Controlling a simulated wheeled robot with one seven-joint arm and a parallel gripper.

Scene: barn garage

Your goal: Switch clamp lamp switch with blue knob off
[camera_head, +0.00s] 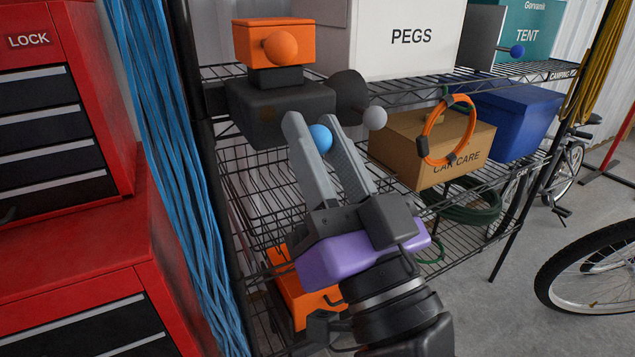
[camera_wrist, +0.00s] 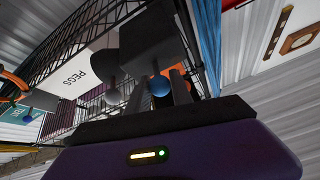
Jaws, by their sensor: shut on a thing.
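The light-blue knob (camera_head: 320,138) sits between the two grey fingers of my gripper (camera_head: 314,132), near their tips. My gripper is shut on it. In the wrist view the blue knob (camera_wrist: 159,87) shows between the fingers, in front of a dark box-shaped body (camera_wrist: 150,42). A grey knob (camera_head: 375,117) sticks out near the shade. The switch's lever behind the blue knob is mostly hidden, and I cannot tell its position.
An orange box with an orange knob (camera_head: 281,47) is above the dark body. A white PEGS box (camera_head: 408,40), a CAR CARE carton (camera_head: 410,150) with an orange ring, and a darker blue knob (camera_head: 517,50) are to the right. A red tool cabinet (camera_head: 75,220) and blue cords stand left.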

